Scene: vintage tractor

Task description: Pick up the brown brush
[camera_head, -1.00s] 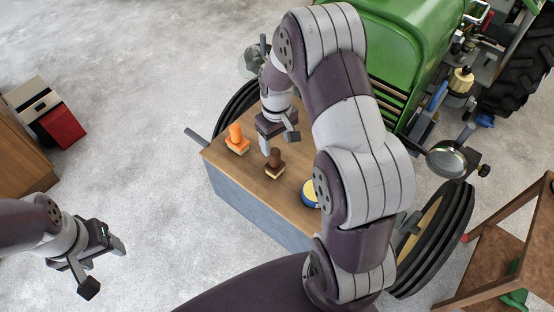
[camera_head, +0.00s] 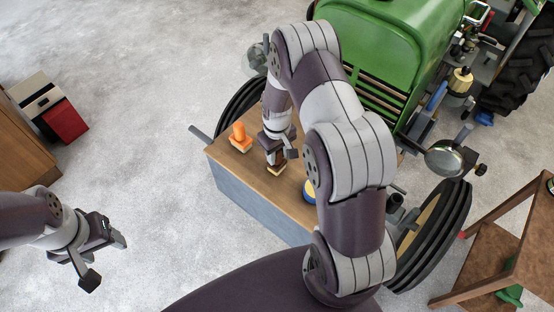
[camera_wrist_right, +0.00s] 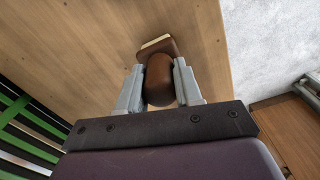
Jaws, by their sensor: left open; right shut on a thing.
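The brown brush (camera_head: 276,169) stands upright on the wooden top of the box (camera_head: 255,192) in front of the green tractor. In the right wrist view, the brush's brown handle (camera_wrist_right: 159,80) is between the two grey fingers. My right gripper (camera_head: 277,158) is shut on this handle from above; in the right wrist view its fingers (camera_wrist_right: 160,88) touch it on both sides. The brush's pale bristle edge shows beyond the fingers. My left gripper (camera_head: 106,262) is open and empty, over the floor at the lower left.
A blue and yellow round thing (camera_head: 309,192) sits to the right, partly hidden by my right arm. The tractor (camera_head: 385,45) is behind.

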